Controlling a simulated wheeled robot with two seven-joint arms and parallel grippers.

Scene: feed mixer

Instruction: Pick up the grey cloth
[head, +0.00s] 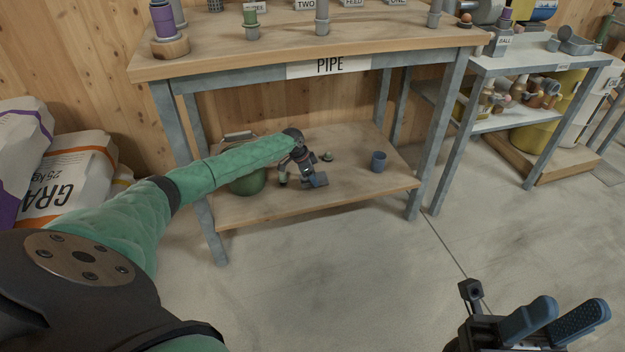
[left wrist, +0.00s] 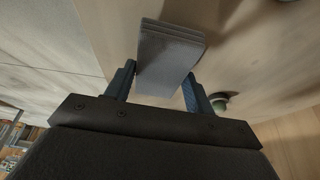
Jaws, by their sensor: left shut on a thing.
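The grey cloth (left wrist: 168,58) is a small folded stack, seen between the two blue fingers of my left gripper (left wrist: 158,88) in the left wrist view. The fingers press on its two sides. In the head view my left arm reaches under the table top, and the left gripper (head: 307,170) is over the lower shelf with the cloth (head: 318,181) at its tips. I cannot tell whether the cloth still touches the shelf. My right gripper (head: 574,312) is at the bottom right of the head view, its blue fingers apart and empty.
The lower shelf (head: 265,213) also holds a blue cup (head: 378,162) to the right, a small green item (head: 327,156) and a green pot (head: 247,184) partly behind my arm. The table top (head: 290,52) and steel legs frame the space. The shelf's front right is clear.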

